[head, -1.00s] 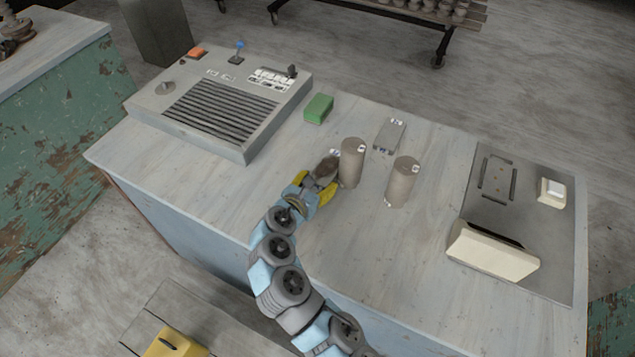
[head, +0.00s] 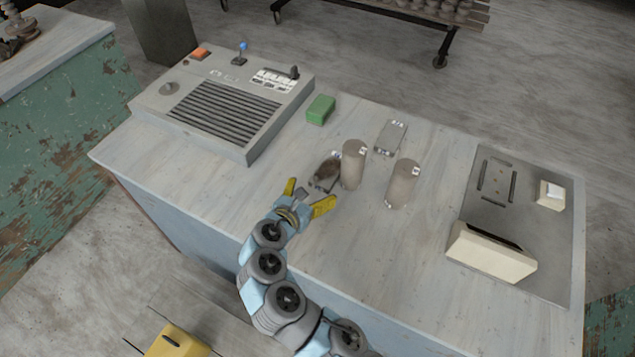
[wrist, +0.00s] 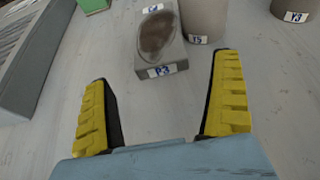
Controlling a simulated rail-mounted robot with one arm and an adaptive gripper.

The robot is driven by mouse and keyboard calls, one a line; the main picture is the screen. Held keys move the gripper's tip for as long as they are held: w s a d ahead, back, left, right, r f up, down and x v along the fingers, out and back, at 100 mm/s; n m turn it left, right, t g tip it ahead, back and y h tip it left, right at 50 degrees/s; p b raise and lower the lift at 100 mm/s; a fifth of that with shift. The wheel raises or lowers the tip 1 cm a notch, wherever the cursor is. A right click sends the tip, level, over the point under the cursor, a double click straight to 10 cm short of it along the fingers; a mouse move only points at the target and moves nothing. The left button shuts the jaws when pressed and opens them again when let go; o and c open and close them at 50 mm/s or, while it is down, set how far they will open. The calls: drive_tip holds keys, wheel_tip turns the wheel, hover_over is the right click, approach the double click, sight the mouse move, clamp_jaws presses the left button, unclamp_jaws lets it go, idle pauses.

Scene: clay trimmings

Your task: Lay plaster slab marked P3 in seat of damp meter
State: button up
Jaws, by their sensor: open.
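The plaster slab marked P3 (wrist: 162,52) lies flat on the bench just beyond my fingertips in the wrist view, its label facing me. A dark brown patch covers much of its top. In the head view the slab (head: 325,174) lies left of the nearer-left clay cylinder. My gripper (head: 308,195) is open and empty, short of the slab, and its yellow fingers (wrist: 168,92) stand wide apart. A grey plate (head: 478,212) at the right, apparently the damp meter, has a shallow seat (head: 497,181) edged by dark bars; the seat looks empty.
Two labelled cylinders (head: 353,166) (head: 402,184) stand right of the slab. Another grey slab (head: 391,136) lies behind them. A green block (head: 320,109) and a grilled console (head: 225,105) are at left. A cream housing (head: 490,250) and white button (head: 552,192) flank the seat.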

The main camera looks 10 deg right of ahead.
drive_tip(key=p+v, duration=0.1)
drive_tip(key=v, duration=0.5)
drive_tip(key=shift+a+r+p, duration=0.15)
drive_tip(key=shift+r+p, duration=0.05)
drive_tip(key=shift+p, duration=0.1)
drive_tip(key=shift+o, duration=0.6)
drive_tip(key=shift+s+a+r, duration=0.15)
drive_tip(key=shift+s+a, duration=0.15)
drive_tip(key=shift+s, duration=0.1)
drive_tip(key=shift+d, duration=0.1)
